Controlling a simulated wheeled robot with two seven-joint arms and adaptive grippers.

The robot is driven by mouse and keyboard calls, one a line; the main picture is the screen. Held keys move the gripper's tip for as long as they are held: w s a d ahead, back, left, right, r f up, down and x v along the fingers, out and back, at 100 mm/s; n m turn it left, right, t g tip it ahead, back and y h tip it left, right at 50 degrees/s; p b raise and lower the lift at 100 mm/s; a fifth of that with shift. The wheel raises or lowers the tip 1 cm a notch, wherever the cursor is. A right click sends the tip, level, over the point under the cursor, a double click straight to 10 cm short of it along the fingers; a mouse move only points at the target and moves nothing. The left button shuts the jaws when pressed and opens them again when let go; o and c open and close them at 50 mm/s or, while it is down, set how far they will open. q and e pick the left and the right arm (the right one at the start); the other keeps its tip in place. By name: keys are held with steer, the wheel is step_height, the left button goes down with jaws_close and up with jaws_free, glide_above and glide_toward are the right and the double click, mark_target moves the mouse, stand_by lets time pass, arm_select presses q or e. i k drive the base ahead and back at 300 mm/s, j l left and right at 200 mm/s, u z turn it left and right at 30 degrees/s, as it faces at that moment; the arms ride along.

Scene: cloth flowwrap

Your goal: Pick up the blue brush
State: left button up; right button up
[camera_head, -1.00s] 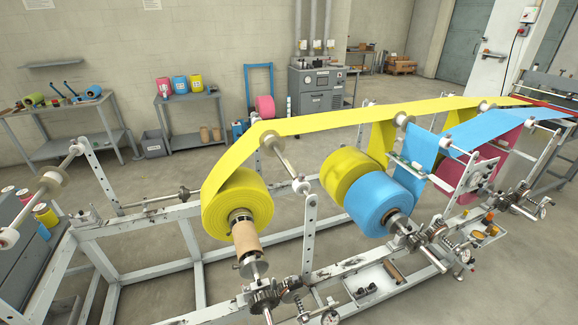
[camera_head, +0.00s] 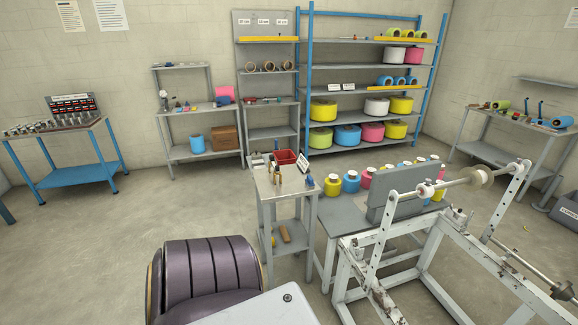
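I cannot make out a blue brush for certain. A small blue item (camera_head: 309,181) stands at the right edge of the small grey work table (camera_head: 268,188), too small to identify. Other small tools stand near the middle of that table, beside a red bin (camera_head: 286,157) at its back. Neither of my grippers is in view.
A low bench with several coloured rolls (camera_head: 351,182) and a white machine frame (camera_head: 391,238) stand right of the small table. Shelves of rolls (camera_head: 347,134) line the back wall. A blue-legged tool bench (camera_head: 65,182) is at left. The left floor is clear.

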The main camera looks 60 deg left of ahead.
mark_target(309, 182)
steer(key=u, duration=1.95)
steer(key=i+j+z, duration=0.1)
steer(key=j, duration=0.4)
steer(key=i+j+z, duration=0.1)
steer(key=j, duration=0.4)
steer(key=i+j+z, duration=0.1)
steer(key=j, duration=0.4)
steer(key=i+j+z, duration=0.4)
steer(key=j, duration=0.8)
steer(key=i+j+z, duration=0.1)
steer(key=j+z, duration=0.3)
steer(key=j, duration=0.85)
steer(key=j+z, duration=0.45)
steer(key=j, duration=0.85)
